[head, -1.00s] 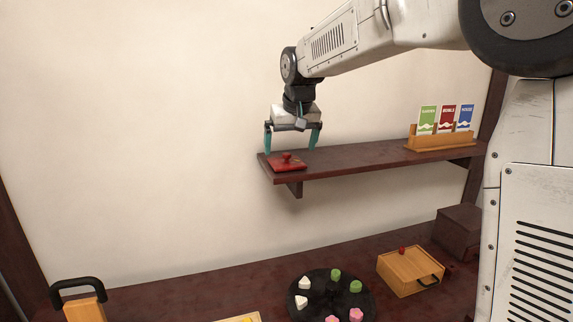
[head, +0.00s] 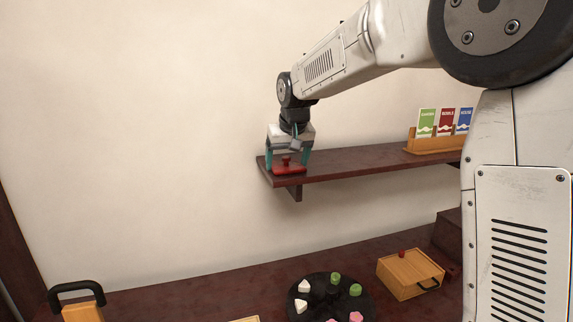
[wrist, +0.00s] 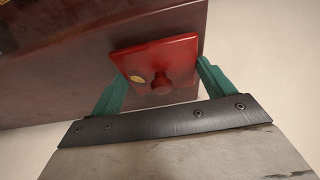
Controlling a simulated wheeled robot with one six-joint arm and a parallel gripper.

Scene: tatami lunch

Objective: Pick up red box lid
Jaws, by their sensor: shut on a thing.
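The red box lid (head: 289,170) lies flat near the left end of the wall shelf. It is square with a round red knob on top, and the wrist view shows the lid (wrist: 157,58) with a small yellow oval mark beside the knob. My gripper (head: 289,168) points down over the lid from above. Its two teal fingers stand on opposite sides of the lid, and the gripper is shut on the lid's edges. In the wrist view my gripper (wrist: 160,88) has one finger at each side of the lid. The lid appears to rest on the shelf.
The dark red shelf (head: 350,163) holds a wooden rack (head: 435,145) with green, red and blue cards at its right. Below, a black round tray (head: 325,289) holds several coloured pieces. A wooden box (head: 408,277) with a red knob stands beside it. The shelf between lid and rack is clear.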

